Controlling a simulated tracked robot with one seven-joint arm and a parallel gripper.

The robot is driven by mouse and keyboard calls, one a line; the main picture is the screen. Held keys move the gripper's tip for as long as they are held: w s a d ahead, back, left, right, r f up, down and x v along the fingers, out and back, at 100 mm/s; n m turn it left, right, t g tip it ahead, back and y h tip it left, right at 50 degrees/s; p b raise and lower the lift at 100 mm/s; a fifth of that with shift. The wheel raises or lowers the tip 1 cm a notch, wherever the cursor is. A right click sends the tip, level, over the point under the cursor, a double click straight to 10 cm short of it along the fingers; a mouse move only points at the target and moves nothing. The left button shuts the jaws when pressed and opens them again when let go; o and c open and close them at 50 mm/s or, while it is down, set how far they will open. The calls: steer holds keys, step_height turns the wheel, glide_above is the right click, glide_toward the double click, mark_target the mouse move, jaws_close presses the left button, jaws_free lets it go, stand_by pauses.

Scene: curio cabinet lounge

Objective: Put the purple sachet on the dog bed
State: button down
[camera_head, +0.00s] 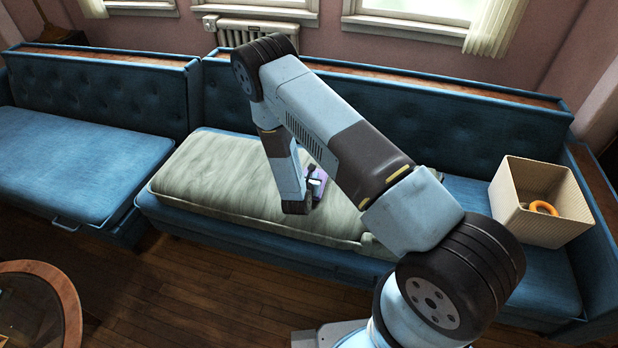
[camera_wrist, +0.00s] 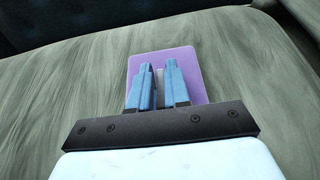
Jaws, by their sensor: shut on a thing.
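The purple sachet (camera_wrist: 190,62) is a flat, purple, rounded rectangle between and behind my gripper's fingers in the wrist view. My gripper (camera_wrist: 159,68) is shut on it. In the head view the sachet (camera_head: 317,183) shows as a small purple patch beside the end of my arm, mostly hidden by it. The dog bed (camera_head: 205,170) is a long grey-green cushion on the blue sofa. The sachet is over the bed's middle; the frames do not clearly show whether it touches the surface. The bed also fills most of the wrist view (camera_wrist: 60,90).
The blue sofa (camera_head: 75,165) runs along the wall with a tufted back. A cream ribbed box (camera_head: 520,215) holding an orange ring (camera_head: 543,208) stands on its right end. A round wooden table (camera_head: 62,285) is at the lower left, with bare floor between it and the sofa.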

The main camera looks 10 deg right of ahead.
steer(key=c, duration=1.1)
jaws_free()
